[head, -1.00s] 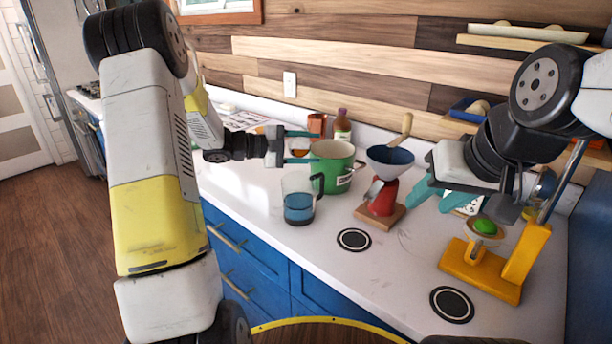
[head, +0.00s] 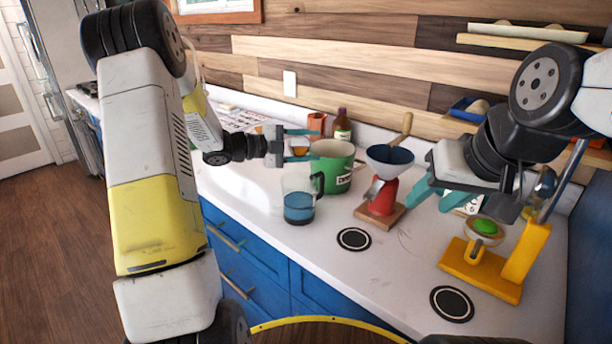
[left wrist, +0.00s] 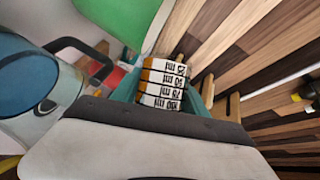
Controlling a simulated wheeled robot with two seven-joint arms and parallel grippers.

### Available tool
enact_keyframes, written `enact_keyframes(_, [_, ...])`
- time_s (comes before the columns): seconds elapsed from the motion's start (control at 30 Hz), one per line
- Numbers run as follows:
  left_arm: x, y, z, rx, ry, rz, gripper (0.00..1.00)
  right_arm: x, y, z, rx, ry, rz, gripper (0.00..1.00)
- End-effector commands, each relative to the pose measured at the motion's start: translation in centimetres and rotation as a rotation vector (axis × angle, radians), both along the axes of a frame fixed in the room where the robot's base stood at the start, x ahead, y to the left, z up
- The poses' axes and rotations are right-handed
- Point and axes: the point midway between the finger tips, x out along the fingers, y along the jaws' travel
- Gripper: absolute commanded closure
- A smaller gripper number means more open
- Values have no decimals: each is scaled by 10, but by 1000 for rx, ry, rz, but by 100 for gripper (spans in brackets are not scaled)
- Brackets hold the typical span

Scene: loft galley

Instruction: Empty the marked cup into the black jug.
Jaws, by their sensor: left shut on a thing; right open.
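The marked cup (left wrist: 162,85) shows in the left wrist view with printed ml lines and orange contents. It also shows small in the head view (head: 299,151). My left gripper (head: 302,145) is shut on it and holds it above the counter, behind and above the jug. The black jug (head: 298,207) is a clear vessel with a black handle and blue liquid, standing upright on the counter. It is at the left of the left wrist view (left wrist: 22,95). My right gripper (head: 438,194) is open and empty, right of the red grinder.
A green mug (head: 336,172) stands close behind the jug. A red grinder (head: 381,198) with a dark funnel stands on a wooden base. A yellow stand (head: 480,268) holds a green thing at right. Two black round mats (head: 354,239) lie on otherwise clear front counter.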

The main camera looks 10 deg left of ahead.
Motion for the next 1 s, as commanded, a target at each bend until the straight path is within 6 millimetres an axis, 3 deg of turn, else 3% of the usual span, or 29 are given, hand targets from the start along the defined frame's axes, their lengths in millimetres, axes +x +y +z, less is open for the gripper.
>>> enact_keyframes(1.0, [-11,-1,6,10,-122,0,90,0,0,0,0,0,0,57])
